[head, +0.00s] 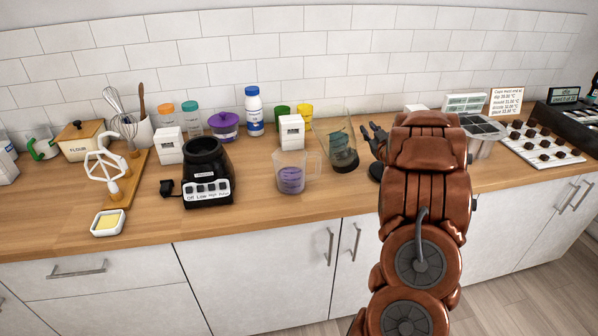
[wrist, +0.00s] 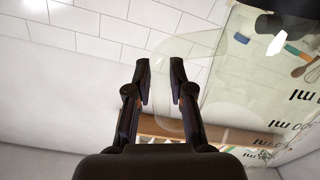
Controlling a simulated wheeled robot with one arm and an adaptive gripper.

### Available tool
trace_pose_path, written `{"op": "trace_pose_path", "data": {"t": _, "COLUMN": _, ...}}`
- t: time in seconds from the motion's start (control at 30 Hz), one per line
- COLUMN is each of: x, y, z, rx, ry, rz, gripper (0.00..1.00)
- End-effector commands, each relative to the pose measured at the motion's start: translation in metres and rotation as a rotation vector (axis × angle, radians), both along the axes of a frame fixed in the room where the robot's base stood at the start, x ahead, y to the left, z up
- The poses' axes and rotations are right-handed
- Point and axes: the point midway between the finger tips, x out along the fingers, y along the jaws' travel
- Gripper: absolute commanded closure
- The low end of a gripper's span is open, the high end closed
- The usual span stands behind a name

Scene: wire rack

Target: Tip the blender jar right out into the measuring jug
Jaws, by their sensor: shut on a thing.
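The blender jar (head: 323,127) is clear glass with a dark collar at its lower end. It leans slightly in the head view, just right of the measuring jug. The measuring jug (head: 292,177) is clear, stands upright on the worktop and holds purple liquid. My gripper (head: 376,143) is at the jar's right side, shut on its handle. In the wrist view the fingers (wrist: 161,78) are on either side of the clear handle, and the jar wall (wrist: 250,90) with ml markings fills the right. A teal patch shows in the jar; I cannot tell whether it is contents.
The blender base (head: 207,178) stands left of the jug. White boxes (head: 291,132), a white bottle (head: 254,112) and coloured tubs stand behind. A tray of dark sweets (head: 545,145) is at the right. The worktop front between base and jug is clear.

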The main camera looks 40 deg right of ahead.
Motion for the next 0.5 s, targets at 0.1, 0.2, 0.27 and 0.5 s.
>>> {"op": "trace_pose_path", "data": {"t": 0.1, "x": 0.000, "y": 0.000, "z": 0.006, "rx": 0.007, "ry": -0.009, "rz": 0.000, "gripper": 1.00}}
{"op": "trace_pose_path", "data": {"t": 0.2, "x": 0.000, "y": -0.001, "z": 0.014, "rx": 0.041, "ry": -0.022, "rz": -0.001, "gripper": 1.00}}
{"op": "trace_pose_path", "data": {"t": 0.27, "x": 0.000, "y": -0.001, "z": 0.019, "rx": 0.069, "ry": -0.033, "rz": -0.001, "gripper": 1.00}}
{"op": "trace_pose_path", "data": {"t": 0.5, "x": 0.000, "y": -0.001, "z": 0.035, "rx": 0.185, "ry": -0.078, "rz": -0.001, "gripper": 1.00}}
